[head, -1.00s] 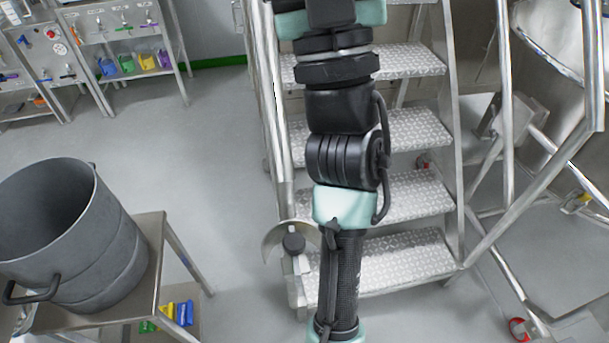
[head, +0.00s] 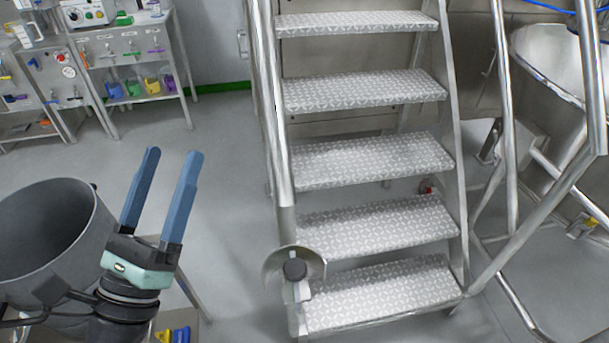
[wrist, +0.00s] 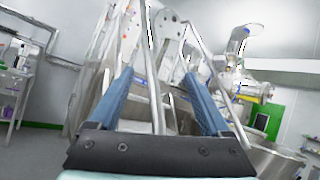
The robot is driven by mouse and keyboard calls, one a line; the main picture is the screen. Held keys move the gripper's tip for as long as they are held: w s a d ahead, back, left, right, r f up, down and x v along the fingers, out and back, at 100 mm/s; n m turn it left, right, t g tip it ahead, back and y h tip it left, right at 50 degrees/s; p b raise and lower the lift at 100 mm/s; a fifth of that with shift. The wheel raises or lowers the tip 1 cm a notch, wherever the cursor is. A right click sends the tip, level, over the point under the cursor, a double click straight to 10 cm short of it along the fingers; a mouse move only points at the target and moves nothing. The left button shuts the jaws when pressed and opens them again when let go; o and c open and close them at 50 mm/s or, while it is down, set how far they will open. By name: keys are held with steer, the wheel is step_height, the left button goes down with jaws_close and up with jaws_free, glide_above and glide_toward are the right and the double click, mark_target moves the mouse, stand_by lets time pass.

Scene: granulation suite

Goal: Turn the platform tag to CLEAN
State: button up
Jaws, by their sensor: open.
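In the wrist view my gripper (wrist: 158,74) is open, facing rails and steel equipment; I cannot make out the tag there.
Metal stairs (head: 370,163) with a tubular handrail (head: 268,110) fill the middle. A large grey drum (head: 45,235) stands at the lower left, partly behind my arm. A steel bench (head: 125,60) stands at the back left.

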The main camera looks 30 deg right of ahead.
step_height(320, 180, down, 15)
steer(key=s+d+m+g, duration=0.2)
steer(key=s+m+g, duration=0.1)
steer(key=m+g, duration=0.5)
steer(key=g, duration=0.2)
glide_toward(302, 261)
steer(key=x, duration=0.7)
steer(key=p+x, duration=0.1)
steer(key=x, duration=0.3)
steer(key=shift+w+d+f, duration=0.1)
steer(key=shift+w+f, duration=0.15)
steer(key=shift+f, duration=0.1)
steer(key=shift+c, duration=0.4)
jaws_close()
